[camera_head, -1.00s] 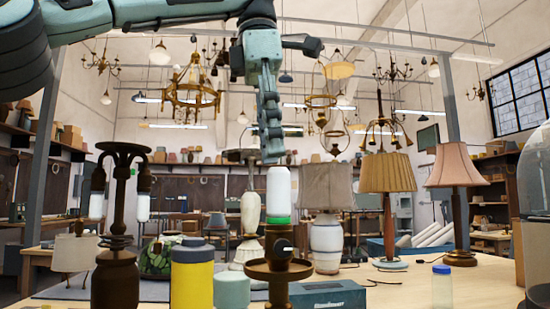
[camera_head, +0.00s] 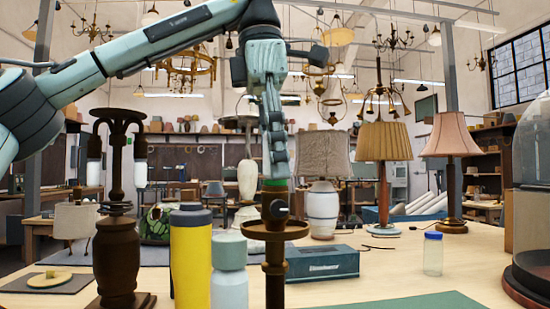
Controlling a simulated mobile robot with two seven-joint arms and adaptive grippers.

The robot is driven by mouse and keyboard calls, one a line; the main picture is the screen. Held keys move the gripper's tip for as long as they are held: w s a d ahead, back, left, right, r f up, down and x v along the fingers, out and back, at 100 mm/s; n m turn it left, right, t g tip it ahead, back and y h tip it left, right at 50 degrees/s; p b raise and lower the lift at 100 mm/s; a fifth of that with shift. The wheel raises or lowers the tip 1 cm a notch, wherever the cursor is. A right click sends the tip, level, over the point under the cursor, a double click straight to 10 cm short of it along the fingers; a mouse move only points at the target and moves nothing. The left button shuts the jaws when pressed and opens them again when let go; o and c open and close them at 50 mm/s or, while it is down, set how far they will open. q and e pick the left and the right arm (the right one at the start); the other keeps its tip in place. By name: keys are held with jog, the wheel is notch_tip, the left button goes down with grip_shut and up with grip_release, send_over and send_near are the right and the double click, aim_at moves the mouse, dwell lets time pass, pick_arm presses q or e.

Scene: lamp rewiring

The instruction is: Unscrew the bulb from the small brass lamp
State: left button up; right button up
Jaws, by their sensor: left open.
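The small brass lamp (camera_head: 275,260) stands upright in the middle foreground, dark brown, with a dish-like collar and a socket with a side knob. A green band (camera_head: 275,184) shows at the top of the socket. The white bulb above it is hidden by my left gripper (camera_head: 277,165). My left gripper is open and points straight down, its fingers over the bulb's place and their tips just above the green band. I see the fingers nearly edge-on, so I cannot tell whether they touch the bulb. My right gripper is not in view.
A yellow bottle (camera_head: 191,260) and a pale bottle (camera_head: 229,275) stand close left of the lamp. A dark two-bulb lamp (camera_head: 117,255) is further left. A blue-grey box (camera_head: 322,264) lies behind right, and a clear jar (camera_head: 433,257) stands right. A glass dome (camera_head: 530,200) edges the right side.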

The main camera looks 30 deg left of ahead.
pick_arm(q)
grip_shut()
jog(key=c, duration=0.8)
grip_release()
jog(key=c, duration=0.4)
jog(key=shift+o, duration=0.2)
jog(key=n, duration=0.3)
jog(key=n+y, duration=0.1)
jog(key=n, duration=0.4)
jog(key=shift+t, duration=0.3)
